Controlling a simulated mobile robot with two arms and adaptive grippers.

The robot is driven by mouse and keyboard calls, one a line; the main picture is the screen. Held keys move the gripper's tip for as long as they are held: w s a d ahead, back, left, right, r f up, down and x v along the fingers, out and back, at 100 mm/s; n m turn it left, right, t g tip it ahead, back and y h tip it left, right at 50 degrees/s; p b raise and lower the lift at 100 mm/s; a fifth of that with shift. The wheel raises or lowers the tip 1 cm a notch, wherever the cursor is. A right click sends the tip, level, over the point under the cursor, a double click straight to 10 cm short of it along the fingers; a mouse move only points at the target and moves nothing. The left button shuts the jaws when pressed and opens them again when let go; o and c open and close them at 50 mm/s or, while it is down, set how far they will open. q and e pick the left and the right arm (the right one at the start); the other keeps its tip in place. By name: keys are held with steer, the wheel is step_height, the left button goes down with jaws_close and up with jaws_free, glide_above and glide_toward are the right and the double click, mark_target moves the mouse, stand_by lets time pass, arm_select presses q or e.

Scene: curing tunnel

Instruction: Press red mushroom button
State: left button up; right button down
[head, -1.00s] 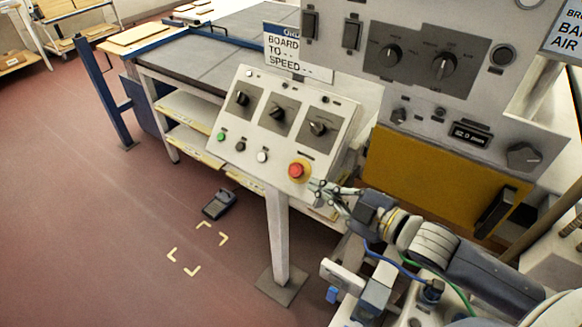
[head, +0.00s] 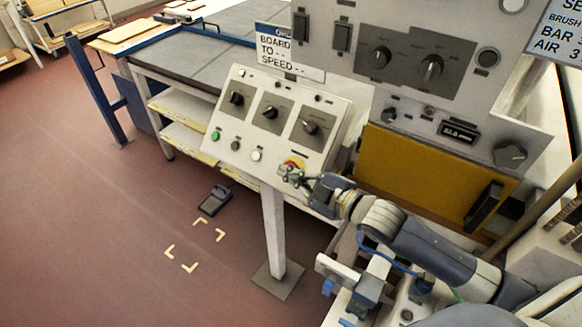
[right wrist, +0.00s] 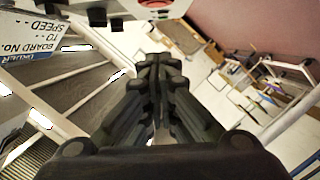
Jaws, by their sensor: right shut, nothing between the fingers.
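The red mushroom button (head: 293,163) on its yellow ring sits at the lower right of the sloped white control panel. In the head view my right gripper covers most of it, leaving only a little red and yellow showing. My right gripper (head: 286,173) is shut and empty, with its fingertips in front of the button. I cannot tell whether they touch it. In the right wrist view the closed fingers (right wrist: 160,62) point up the picture, and a red round part (right wrist: 155,3) shows cut off at the top edge. My left gripper is not in view.
The panel (head: 240,165) also carries several dark knobs and a green button (head: 215,135), and stands on a white post (head: 273,230). Behind are a machine face with a yellow panel (head: 420,175) and a conveyor table (head: 210,60). The floor at left is largely clear.

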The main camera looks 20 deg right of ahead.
steer(key=w+f, duration=0.1)
steer(key=w, duration=0.1)
steer(key=w+d+f+p, duration=0.1)
steer(key=f, duration=0.1)
steer(key=shift+w+d+f, duration=0.1)
steer(key=shift+w, duration=0.25)
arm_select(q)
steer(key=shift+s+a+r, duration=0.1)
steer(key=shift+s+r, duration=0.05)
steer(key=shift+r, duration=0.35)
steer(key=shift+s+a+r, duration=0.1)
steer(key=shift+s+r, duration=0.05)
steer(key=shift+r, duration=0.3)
